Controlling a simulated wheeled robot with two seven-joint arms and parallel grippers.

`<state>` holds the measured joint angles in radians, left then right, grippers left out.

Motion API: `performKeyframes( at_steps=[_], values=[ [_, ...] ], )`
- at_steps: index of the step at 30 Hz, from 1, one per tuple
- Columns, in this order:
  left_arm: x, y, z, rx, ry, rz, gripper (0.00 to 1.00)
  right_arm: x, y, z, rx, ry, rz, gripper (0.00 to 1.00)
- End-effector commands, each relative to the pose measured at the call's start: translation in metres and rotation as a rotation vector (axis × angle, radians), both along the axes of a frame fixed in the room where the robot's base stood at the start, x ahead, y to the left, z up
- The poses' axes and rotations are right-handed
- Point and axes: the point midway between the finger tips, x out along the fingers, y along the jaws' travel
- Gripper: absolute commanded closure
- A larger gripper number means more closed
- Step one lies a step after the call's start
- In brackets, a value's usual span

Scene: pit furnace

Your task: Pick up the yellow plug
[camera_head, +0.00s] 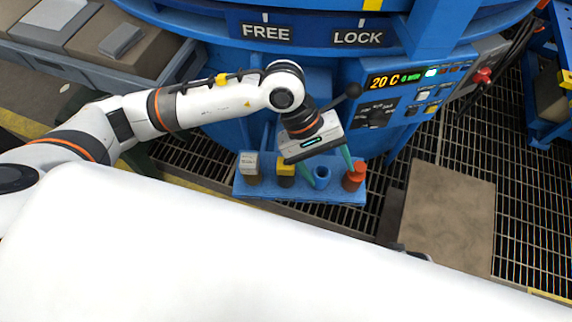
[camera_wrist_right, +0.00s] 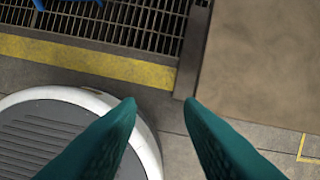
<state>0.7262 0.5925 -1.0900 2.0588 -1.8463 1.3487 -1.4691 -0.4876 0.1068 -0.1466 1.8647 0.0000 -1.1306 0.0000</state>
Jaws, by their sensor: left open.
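The yellow plug (camera_head: 286,170) stands in a blue rack (camera_head: 300,190) in the head view, between a grey plug and a blue ring-shaped holder. Its top is partly covered by my left gripper (camera_head: 314,163). That gripper hangs just above and behind the rack with its green fingers spread apart and nothing between them. One finger is near the yellow plug, the other near the red plug; I cannot tell whether either touches. My right gripper (camera_wrist_right: 160,104) is open and empty in the right wrist view, above the floor and away from the rack.
A grey plug (camera_head: 251,167) and a red plug (camera_head: 354,177) flank the blue ring holder (camera_head: 321,176) and yellow plug. Behind stands the blue furnace with a control panel (camera_head: 408,92) and a black-knobbed lever (camera_head: 345,97). A grey bench (camera_head: 150,85) is at the left.

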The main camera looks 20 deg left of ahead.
Motion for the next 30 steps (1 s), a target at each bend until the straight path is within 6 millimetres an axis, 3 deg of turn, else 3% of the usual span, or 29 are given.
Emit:
performKeyframes(
  at_steps=[1, 3, 6, 9, 18, 26, 30],
  values=[
    [0.015, 0.027, -0.010, 0.134, -0.080, -0.053, 0.33, -0.001, 0.000, -0.006, 0.000, 0.003, 0.000, 0.66],
    [0.029, 0.058, -0.018, 0.289, -0.153, -0.118, 0.33, -0.002, 0.000, -0.011, 0.000, 0.004, 0.001, 0.66],
    [0.044, 0.090, -0.021, 0.441, -0.215, -0.172, 0.33, -0.002, 0.000, -0.015, 0.000, 0.005, 0.001, 0.66],
    [0.050, 0.106, -0.024, 0.517, -0.237, -0.198, 0.33, -0.002, 0.000, -0.017, 0.000, 0.004, 0.001, 0.66],
    [0.050, 0.109, -0.073, 0.535, -0.237, -0.204, 0.33, 0.002, 0.000, -0.001, 0.001, -0.005, -0.001, 0.66],
    [0.051, 0.107, -0.094, 0.533, -0.240, -0.204, 0.33, 0.003, 0.000, 0.008, 0.001, -0.008, -0.001, 0.66],
    [0.050, 0.101, -0.114, 0.531, -0.238, -0.203, 0.33, 0.004, 0.000, 0.014, 0.001, -0.013, -0.002, 0.66]
  ],
)
